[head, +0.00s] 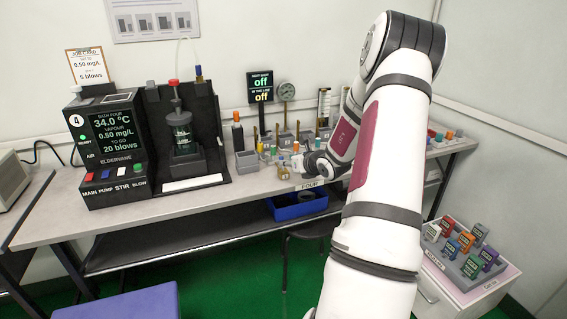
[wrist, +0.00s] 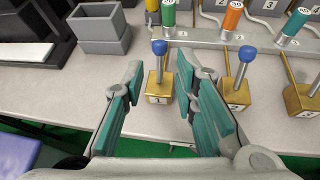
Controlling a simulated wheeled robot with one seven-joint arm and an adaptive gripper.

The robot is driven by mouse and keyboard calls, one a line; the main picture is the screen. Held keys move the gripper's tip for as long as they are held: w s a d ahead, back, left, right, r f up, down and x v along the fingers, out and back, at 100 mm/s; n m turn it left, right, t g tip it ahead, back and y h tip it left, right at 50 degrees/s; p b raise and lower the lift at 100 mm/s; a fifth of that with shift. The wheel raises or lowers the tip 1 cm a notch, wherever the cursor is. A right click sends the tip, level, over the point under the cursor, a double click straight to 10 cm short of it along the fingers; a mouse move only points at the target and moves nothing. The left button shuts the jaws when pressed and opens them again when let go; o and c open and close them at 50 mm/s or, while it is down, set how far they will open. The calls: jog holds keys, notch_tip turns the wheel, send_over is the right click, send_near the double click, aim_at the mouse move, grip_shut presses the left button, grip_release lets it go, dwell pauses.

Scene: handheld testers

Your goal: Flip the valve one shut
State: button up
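Valve one, a gold block marked 1 (wrist: 158,92), stands on the grey bench in the wrist view. Its thin lever, topped by a blue knob (wrist: 159,47), points up in the picture, away from me. My gripper (wrist: 160,70) is open, with a teal-padded finger on each side of the valve, and holds nothing. No contact between pads and lever shows. In the head view my gripper (head: 300,163) is at the bench's front part, and my arm and gripper hide much of the valves there.
Valve two (wrist: 238,93) stands close to the right of my right finger, with valve three (wrist: 303,98) beyond. A grey rail (wrist: 205,40) with coloured cylinders runs behind. A grey open box (wrist: 101,30) is at the back left. Bare bench lies left of the valves.

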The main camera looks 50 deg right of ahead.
jog(key=v, duration=0.6)
jog(key=shift+a, duration=0.1)
dwell(0.4)
